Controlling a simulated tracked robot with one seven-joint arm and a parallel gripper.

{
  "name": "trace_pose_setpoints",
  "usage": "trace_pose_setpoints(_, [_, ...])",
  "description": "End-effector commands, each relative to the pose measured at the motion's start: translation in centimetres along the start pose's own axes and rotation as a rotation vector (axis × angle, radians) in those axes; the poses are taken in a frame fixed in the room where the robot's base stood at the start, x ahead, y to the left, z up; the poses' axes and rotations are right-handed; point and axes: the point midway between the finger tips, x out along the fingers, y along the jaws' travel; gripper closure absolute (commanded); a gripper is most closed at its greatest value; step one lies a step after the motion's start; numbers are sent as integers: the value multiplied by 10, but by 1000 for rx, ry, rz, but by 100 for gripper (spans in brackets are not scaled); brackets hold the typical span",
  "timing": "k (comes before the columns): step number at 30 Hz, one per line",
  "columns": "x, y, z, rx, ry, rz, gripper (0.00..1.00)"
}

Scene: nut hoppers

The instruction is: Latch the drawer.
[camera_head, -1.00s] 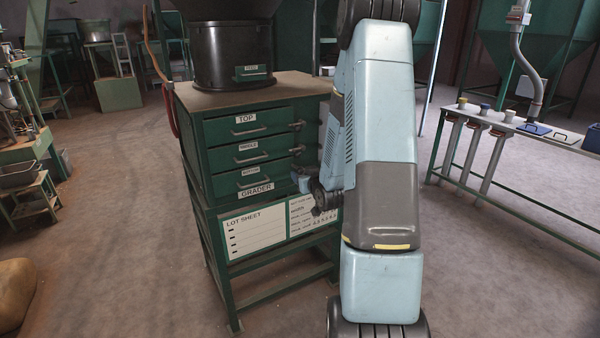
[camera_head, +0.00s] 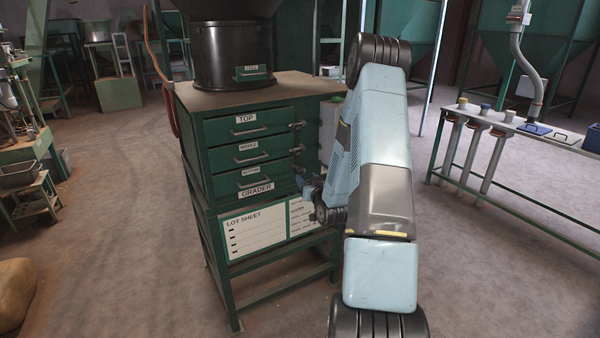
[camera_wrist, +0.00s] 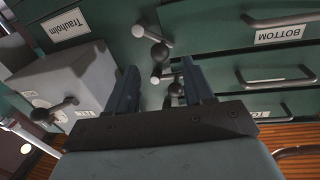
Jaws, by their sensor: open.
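The green grader cabinet (camera_head: 205,165) has three drawers, the top drawer (camera_head: 275,118), middle drawer (camera_head: 275,147) and bottom drawer (camera_head: 278,175), all looking closed. Dark latches sit at their right edges, such as the top latch (camera_head: 297,125). In the upside-down wrist view, the bottom drawer (camera_wrist: 215,25) is uppermost, and the ball-ended latches form a column beside the drawers. My gripper (camera_wrist: 160,83) is open and empty, with a latch knob (camera_wrist: 160,52) showing between its fingers. Contact cannot be told. In the head view, my arm partly hides the gripper.
A grey box (camera_wrist: 75,80) with a lever (camera_wrist: 55,108) is on the cabinet's side, left of the fingers in the wrist view. A black drum (camera_head: 232,55) stands on top. A bench (camera_head: 520,135) stands at the right.

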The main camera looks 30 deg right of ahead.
Motion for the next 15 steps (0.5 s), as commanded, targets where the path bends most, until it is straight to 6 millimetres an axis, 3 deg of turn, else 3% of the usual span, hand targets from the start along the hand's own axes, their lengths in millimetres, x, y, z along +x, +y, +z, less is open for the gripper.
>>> trace_pose_setpoints(9, [52,0,0,0,1,1,48])
trace_pose_setpoints(15, [68,0,0,0,-1,1,48])
